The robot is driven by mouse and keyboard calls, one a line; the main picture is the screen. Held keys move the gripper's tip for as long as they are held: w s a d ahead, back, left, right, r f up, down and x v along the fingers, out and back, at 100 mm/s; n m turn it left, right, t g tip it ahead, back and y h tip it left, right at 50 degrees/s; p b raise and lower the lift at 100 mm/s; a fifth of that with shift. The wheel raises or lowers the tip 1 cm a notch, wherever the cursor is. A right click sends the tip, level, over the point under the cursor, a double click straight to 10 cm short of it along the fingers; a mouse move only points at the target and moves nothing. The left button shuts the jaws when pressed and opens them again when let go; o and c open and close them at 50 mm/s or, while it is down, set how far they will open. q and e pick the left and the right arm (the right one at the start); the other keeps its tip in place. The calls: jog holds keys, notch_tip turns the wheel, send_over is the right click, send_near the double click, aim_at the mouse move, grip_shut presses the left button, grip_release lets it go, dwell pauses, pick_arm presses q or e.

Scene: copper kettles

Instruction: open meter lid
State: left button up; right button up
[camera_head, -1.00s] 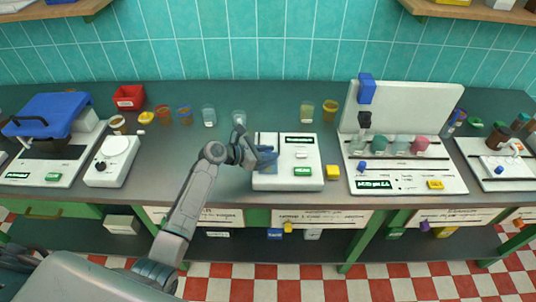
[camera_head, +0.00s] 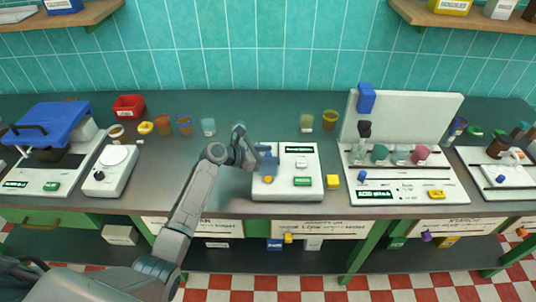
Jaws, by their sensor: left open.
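A white meter (camera_head: 288,190) stands on the dark counter near the middle of the view. It has a dark display, a green button and a small orange spot on its top. A small blue part (camera_head: 268,161), which may be its lid or catch, sits on the meter's left side. My left gripper (camera_head: 259,155) is open, at the meter's left side, right against or just beside the blue part. The gripper hides part of it, so I cannot tell whether they touch or how far the lid is raised. My right gripper is out of view.
A small scale (camera_head: 110,170) and a blue-lidded device (camera_head: 50,125) stand left. Several cups line the back. Bare counter lies left of the meter.

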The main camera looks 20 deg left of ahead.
pick_arm(q)
jog(key=b+v, duration=0.2)
jog(key=v, duration=0.8)
jog(key=shift+s+a, duration=0.2)
jog(key=shift+a, duration=0.05)
jog(key=shift+r, duration=0.1)
